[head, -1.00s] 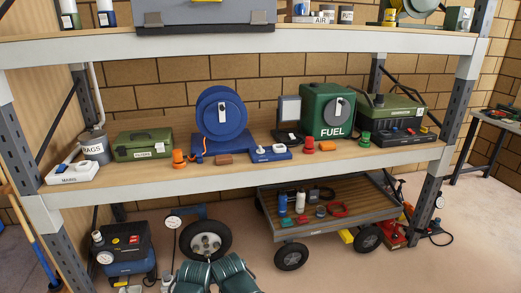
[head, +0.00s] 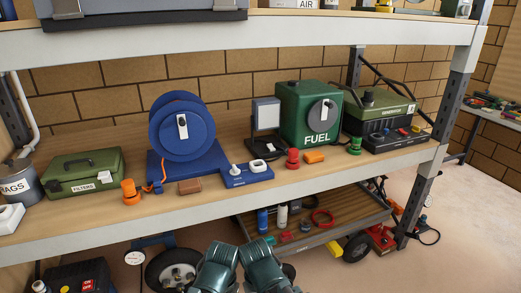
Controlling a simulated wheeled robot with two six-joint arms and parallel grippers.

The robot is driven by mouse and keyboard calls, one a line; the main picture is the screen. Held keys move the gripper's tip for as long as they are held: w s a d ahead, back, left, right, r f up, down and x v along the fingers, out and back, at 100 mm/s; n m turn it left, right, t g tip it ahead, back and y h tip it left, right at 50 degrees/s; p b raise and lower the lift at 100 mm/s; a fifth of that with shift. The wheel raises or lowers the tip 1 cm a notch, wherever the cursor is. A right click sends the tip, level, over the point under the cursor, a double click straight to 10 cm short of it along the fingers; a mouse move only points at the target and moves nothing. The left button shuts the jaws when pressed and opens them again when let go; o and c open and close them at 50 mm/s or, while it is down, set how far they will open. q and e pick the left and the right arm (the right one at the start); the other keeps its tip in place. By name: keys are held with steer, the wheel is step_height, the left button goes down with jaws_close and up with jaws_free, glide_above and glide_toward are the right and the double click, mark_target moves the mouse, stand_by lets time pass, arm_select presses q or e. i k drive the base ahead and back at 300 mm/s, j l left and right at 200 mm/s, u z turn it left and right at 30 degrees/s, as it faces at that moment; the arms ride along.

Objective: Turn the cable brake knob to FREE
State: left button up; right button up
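A blue cable reel (head: 180,128) stands on the wooden shelf, left of centre, on a blue base. A white handle sits upright on its front face, and an orange cable hangs at its lower left. In front of its base, to the right, is a low blue box (head: 246,179) with a white knob (head: 235,170) and a white piece on top. Its lettering is too small to read, so I cannot tell the knob's setting or which control is the brake. Two dark teal parts of mine show at the bottom edge; no gripper fingers are visible.
Along the shelf (head: 300,187) stand a green FILTERS case (head: 82,172), an orange knob piece (head: 131,191), a brown block (head: 190,187), a green FUEL can (head: 309,113), a red knob piece (head: 292,159) and a generator (head: 388,120). A loaded cart (head: 330,228) is below.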

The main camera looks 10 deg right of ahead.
mark_target(236, 171)
steer(key=i+j+z, duration=0.2)
steer(key=i, duration=0.2)
steer(key=i+j+z, duration=0.2)
steer(key=i, duration=0.25)
steer(key=i+j+z, duration=0.2)
steer(key=i, duration=0.2)
steer(key=l, duration=0.1)
